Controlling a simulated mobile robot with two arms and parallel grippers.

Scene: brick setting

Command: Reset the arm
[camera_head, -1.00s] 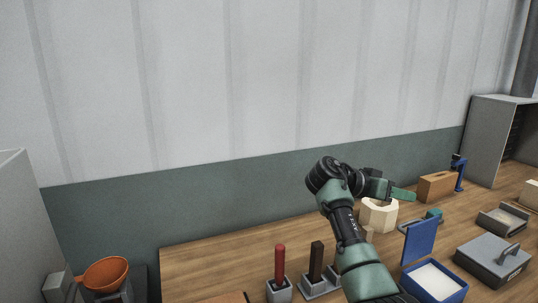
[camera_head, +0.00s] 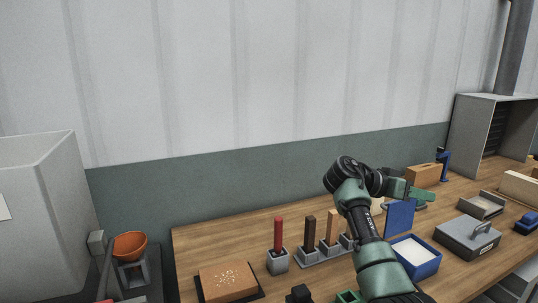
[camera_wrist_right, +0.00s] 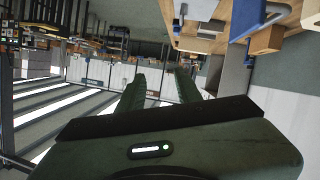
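My right gripper (camera_head: 428,194) shows in the head view at the end of my green and black right arm, above the workbench (camera_head: 200,243). Its fingers point right and look empty. In the right wrist view the two dark fingers of the right gripper (camera_wrist_right: 160,82) stand apart with nothing between them. My left gripper is not clearly seen in any view.
A blue open box (camera_head: 420,262) and a grey lidded box (camera_head: 467,237) lie right of my arm. A red-handled tool (camera_head: 278,235) stands in a holder left of it. A brick (camera_head: 228,281) and an orange bowl (camera_head: 130,245) are farther left.

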